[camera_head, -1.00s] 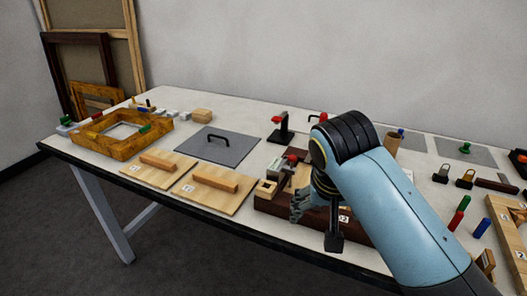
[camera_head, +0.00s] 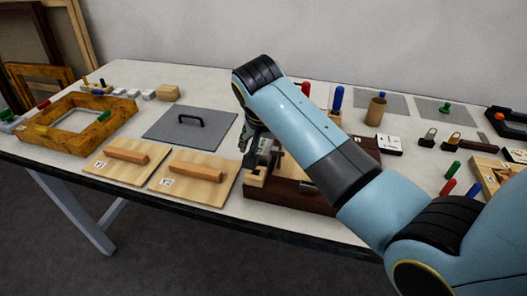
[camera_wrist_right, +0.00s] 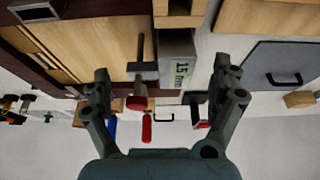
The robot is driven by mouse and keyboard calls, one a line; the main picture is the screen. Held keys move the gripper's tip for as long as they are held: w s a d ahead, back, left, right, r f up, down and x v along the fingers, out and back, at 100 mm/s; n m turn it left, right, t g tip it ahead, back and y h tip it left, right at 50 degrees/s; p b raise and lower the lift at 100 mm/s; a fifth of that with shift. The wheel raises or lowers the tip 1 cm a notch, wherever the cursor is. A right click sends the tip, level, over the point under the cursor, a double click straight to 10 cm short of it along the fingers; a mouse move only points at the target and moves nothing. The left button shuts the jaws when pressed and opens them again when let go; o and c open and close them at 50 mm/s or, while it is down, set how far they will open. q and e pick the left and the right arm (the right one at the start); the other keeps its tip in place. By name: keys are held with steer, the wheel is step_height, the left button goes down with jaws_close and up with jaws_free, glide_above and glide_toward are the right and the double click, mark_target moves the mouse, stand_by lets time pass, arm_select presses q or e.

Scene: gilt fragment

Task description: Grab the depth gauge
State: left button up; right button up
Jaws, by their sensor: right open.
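A grey block marked "15 mm" (camera_wrist_right: 178,68), which looks like the depth gauge though I cannot be sure, sits at the end of a dark brown wooden fixture (camera_head: 285,200). In the head view the block is partly hidden by my arm. My right gripper (camera_head: 256,138) is over the fixture's left end. In the right wrist view the gripper (camera_wrist_right: 162,72) is open, with its fingers wide apart and nothing held. The grey block and a dark rod with a crosspiece (camera_wrist_right: 142,68) show between the fingers. My left gripper is not in view.
Two wooden boards with handles (camera_head: 193,178) and a grey plate with a black handle (camera_head: 190,125) lie left of the fixture. A yellow-brown frame (camera_head: 75,125) stands further left. Red and blue-handled tools (camera_head: 337,98) and a brown cup (camera_head: 376,110) stand behind my arm.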

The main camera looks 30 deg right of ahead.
mark_target(270, 148)
steer(key=x, duration=0.2)
steer(key=shift+w+d+f, duration=0.1)
steer(key=shift+d+f, duration=0.1)
steer(key=shift+w+d+f, duration=0.1)
steer(key=shift+f, duration=0.2)
steer(key=c, duration=1)
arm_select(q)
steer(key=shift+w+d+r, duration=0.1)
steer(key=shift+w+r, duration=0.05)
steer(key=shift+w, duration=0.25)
arm_select(e)
steer(key=c, duration=0.3)
